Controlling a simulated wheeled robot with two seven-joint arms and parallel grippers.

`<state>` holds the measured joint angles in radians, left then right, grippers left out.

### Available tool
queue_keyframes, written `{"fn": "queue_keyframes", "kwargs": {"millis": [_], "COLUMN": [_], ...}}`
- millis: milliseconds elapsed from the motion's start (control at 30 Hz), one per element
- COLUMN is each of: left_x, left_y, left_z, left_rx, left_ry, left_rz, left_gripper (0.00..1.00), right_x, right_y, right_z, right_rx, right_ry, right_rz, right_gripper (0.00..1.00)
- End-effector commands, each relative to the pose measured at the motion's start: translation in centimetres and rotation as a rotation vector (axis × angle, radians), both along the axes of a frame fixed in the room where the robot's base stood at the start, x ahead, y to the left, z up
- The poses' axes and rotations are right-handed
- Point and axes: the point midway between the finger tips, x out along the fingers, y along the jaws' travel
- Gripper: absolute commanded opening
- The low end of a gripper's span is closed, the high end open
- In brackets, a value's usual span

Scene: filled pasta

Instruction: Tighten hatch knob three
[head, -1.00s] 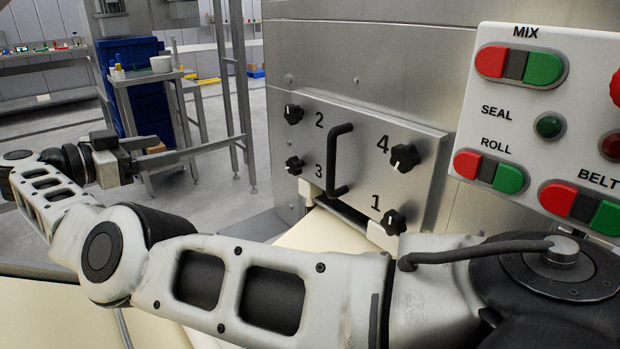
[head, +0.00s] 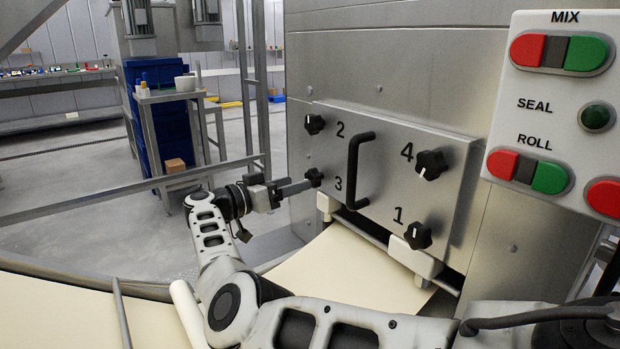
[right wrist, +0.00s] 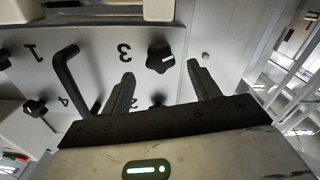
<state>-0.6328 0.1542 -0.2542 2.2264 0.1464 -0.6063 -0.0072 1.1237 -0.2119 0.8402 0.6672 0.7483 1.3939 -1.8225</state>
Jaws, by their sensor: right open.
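The hatch panel (head: 400,150) carries black knobs numbered 1 to 4 around a black handle (head: 357,170). Knob three (head: 315,177) is at its lower left, by the number 3. My right gripper (head: 300,186) points at knob three from the left, very close to it. In the right wrist view, knob three (right wrist: 160,58) shows a white mark and lies just beyond and between the open fingers (right wrist: 160,74). Neither finger appears to be closed on it. Whether one touches it I cannot tell. My left gripper is not in view.
Knob two (head: 314,124) is just above knob three. Knob four (head: 431,165) and knob one (head: 418,236) are on the right side. A pale dough sheet (head: 345,268) lies below the hatch. A control panel (head: 550,110) stands at the right.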

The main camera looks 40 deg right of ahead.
Motion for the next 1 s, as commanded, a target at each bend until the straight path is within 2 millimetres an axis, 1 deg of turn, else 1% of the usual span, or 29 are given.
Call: {"fn": "queue_keyframes", "kwargs": {"millis": [33,100,200,300,433,700,733,767,800,867,900,1000], "left_x": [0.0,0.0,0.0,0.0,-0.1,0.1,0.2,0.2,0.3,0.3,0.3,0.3], "left_y": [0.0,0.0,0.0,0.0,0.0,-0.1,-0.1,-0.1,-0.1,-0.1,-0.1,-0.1], "left_z": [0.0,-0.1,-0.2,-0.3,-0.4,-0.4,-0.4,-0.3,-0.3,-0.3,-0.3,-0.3], "left_rx": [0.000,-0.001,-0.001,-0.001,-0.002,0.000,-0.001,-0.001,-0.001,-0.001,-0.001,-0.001], "left_ry": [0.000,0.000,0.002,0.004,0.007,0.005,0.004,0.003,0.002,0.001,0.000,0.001], "left_rz": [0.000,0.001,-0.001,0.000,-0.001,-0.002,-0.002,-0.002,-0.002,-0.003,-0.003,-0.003], "left_gripper": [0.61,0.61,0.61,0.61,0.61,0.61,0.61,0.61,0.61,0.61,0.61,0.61], "right_x": [-0.2,-0.4,-0.5,-0.6,-0.6,-0.6,-0.6,-0.6,-0.6,-0.6,-0.6,-0.6], "right_y": [-1.2,-2.4,-3.9,-4.8,-5.5,-5.6,-5.6,-5.6,-5.6,-5.5,-5.5,-5.5], "right_z": [0.0,-0.1,-0.1,-0.1,0.0,0.0,0.0,0.0,0.0,0.0,0.0,0.0], "right_rx": [-0.001,-0.001,0.000,0.000,0.000,0.000,0.000,0.001,0.000,0.001,0.000,0.001], "right_ry": [0.001,0.001,0.000,0.000,0.000,-0.001,-0.001,-0.001,-0.001,-0.001,-0.001,-0.001], "right_rz": [-0.004,-0.004,-0.002,-0.001,0.000,0.001,0.001,0.001,0.001,0.001,0.001,0.001], "right_gripper": [0.61,0.61,0.61,0.61,0.61,0.61,0.56,0.47,0.36,0.19,0.17,0.17]}}
